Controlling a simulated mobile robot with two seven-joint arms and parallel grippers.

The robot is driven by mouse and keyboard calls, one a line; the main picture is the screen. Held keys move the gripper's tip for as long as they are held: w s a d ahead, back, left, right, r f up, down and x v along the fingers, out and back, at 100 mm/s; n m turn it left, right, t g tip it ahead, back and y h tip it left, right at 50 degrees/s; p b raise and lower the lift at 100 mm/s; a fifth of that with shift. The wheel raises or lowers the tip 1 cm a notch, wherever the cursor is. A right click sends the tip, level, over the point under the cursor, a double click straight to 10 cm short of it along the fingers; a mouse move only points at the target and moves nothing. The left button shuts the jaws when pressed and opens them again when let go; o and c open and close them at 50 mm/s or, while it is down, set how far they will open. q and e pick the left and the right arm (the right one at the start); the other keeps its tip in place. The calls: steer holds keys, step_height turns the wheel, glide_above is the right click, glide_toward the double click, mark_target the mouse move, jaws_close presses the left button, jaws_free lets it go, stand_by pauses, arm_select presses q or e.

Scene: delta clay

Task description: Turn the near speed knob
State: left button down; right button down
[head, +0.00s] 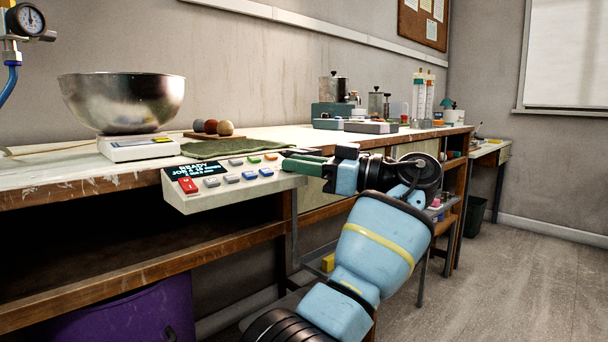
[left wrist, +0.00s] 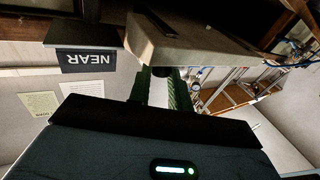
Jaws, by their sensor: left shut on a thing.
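The control panel (head: 240,188) is a pale box on the bench's front edge, with a lit READY display (head: 198,169), a red button (head: 188,185) and several grey and coloured buttons. My left gripper (head: 292,161) is at the panel's right end, its green fingers pointing left. In the left wrist view, the panel (left wrist: 195,45) is close ahead and a NEAR label (left wrist: 88,61) hangs beside it. The left gripper (left wrist: 158,85) is shut on a small dark piece, the near speed knob (left wrist: 160,71), mostly hidden between the fingers. My right gripper is out of view.
A metal bowl (head: 121,101) stands on a white scale (head: 138,148) at the left. A green cloth (head: 225,147) and several balls lie behind the panel. The bench's rear holds bottles and boxes. A purple bin (head: 130,318) is below. The floor (head: 510,280) at right is clear.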

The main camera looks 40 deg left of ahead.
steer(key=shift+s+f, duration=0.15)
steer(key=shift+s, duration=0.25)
arm_select(q)
steer(key=c, duration=1.3)
jaws_free()
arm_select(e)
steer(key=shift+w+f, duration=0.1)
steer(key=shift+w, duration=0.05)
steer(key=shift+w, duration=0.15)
